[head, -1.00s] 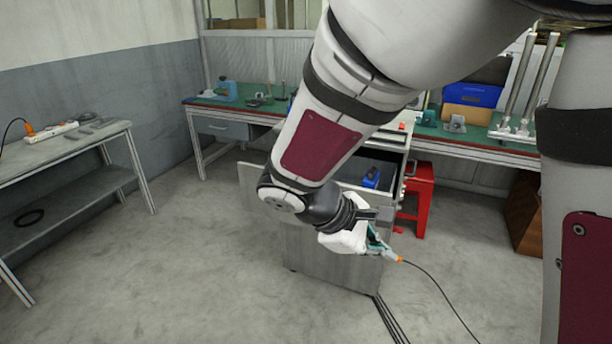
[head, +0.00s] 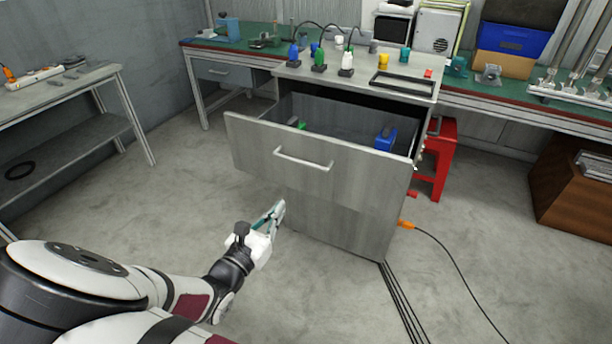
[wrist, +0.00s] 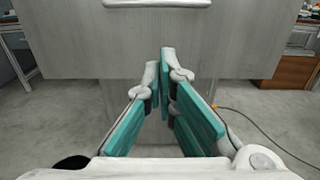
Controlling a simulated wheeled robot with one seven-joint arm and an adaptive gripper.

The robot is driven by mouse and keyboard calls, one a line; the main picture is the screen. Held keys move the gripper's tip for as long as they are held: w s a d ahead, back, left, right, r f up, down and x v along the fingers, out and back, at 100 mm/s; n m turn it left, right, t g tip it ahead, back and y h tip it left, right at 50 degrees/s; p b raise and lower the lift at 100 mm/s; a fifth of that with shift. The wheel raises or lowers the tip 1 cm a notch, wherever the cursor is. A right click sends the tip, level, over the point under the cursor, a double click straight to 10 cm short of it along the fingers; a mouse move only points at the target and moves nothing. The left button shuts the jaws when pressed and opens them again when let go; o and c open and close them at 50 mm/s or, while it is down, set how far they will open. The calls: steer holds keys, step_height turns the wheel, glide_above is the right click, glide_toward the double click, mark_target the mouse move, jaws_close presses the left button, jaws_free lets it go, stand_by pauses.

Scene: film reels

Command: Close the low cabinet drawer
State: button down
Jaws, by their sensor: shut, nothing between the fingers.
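The low grey cabinet (head: 345,213) stands in the middle of the head view. Its top drawer (head: 258,147) is pulled well out, with a pale bar handle (head: 303,158) on its front. A blue object (head: 385,138) and a small green one lie inside the drawer. My gripper (head: 279,207) is shut and empty, low in front of the cabinet, below and left of the handle. In the wrist view my teal-padded fingers (wrist: 165,75) point at the cabinet, and the handle (wrist: 157,3) shows at the top edge above them.
The cabinet top holds small bottles, cups and a black frame (head: 402,84). A red stool (head: 437,160) stands right of the cabinet. A cable with an orange plug (head: 406,224) lies on the floor at right. A grey table (head: 75,84) stands at left. The floor between is clear.

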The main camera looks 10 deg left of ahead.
mark_target(307, 170)
steer(key=b+x, duration=0.1)
steer(key=x, duration=1.3)
steer(key=shift+b, duration=0.35)
